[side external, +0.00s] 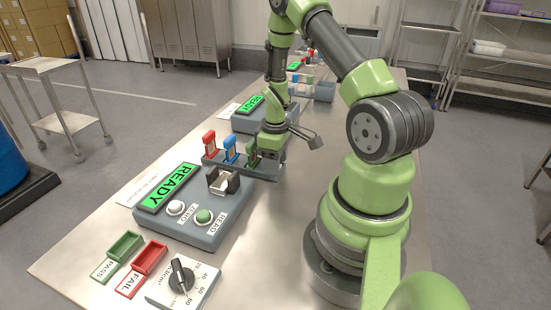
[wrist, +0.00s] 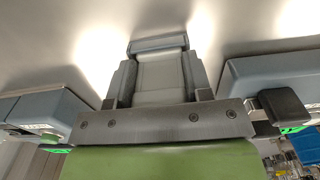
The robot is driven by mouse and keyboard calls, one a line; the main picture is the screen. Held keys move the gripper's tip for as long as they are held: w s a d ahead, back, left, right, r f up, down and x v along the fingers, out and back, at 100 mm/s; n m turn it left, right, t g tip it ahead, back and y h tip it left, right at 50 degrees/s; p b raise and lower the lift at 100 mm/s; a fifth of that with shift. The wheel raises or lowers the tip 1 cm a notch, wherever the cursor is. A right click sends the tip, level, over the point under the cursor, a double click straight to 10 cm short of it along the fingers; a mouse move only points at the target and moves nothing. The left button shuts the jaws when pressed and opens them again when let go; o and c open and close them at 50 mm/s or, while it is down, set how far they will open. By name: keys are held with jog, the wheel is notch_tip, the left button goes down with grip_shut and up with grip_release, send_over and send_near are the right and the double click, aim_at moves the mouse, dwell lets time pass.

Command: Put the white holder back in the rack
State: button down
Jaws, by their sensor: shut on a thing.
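My gripper (side external: 268,152) is low over the right end of the dark grey rack (side external: 213,166). In the wrist view a pale piece (wrist: 160,75), which looks like the white holder, sits between my gripper's fingers (wrist: 158,92), shut on it. In the side view the held piece is hidden by my gripper, so I cannot tell whether it touches the rack. A red holder (side external: 209,144), a blue holder (side external: 230,149) and a green holder (side external: 251,153) stand upright in a row in the rack, the green one right beside my gripper.
A grey tester (side external: 205,232) with a READY display (side external: 168,187) stands in front of the rack; dark blocks are at its back. A second tester (side external: 246,121) stands behind. A green tray (side external: 125,246), a red tray (side external: 150,258) and a dial box (side external: 183,280) are in front.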

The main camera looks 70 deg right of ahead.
jog(key=shift+c, duration=2.3)
grip_release()
notch_tip(320, 180, up, 10)
jog(key=shift+f, duration=0.1)
